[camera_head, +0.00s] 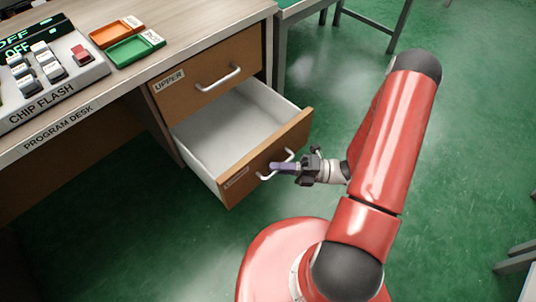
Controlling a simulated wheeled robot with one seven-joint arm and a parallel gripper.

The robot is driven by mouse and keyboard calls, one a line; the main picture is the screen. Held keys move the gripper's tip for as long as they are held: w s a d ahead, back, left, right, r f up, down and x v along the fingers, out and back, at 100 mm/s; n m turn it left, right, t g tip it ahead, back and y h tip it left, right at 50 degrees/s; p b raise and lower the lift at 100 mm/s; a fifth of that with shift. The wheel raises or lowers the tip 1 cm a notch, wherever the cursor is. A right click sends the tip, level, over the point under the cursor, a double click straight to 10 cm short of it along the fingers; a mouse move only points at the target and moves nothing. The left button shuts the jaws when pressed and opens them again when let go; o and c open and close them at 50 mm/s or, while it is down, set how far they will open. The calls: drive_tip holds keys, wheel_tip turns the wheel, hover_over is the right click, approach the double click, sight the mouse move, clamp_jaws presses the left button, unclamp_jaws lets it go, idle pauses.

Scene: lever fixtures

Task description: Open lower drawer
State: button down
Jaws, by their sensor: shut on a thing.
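The lower drawer (224,133) stands pulled out of the desk, and its white inside looks empty. Its brown front carries a pale label at the left and a white bar handle (264,177). My gripper (273,169) is at this handle, shut on it, with its fingers covering the handle's middle. The upper drawer (200,78), marked UPPER, is closed above it, with its own bar handle (218,80).
The desk (180,30) holds a CHIP FLASH panel (45,75) with several switches, an orange tray (110,33) and a green tray (135,49). Another table's legs (370,22) stand at the back. Green floor (470,130) is clear at the right.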

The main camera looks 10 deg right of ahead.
drive_tip(key=shift+s+d, duration=0.2)
drive_tip(key=shift+s, duration=0.05)
drive_tip(key=c, duration=1.8)
unclamp_jaws()
drive_tip(key=shift+o, duration=0.2)
drive_tip(key=shift+d, duration=0.1)
drive_tip(key=v, duration=0.7)
drive_tip(key=shift+d+b, duration=0.3)
drive_tip(key=shift+b, duration=0.1)
drive_tip(key=shift+s, duration=0.1)
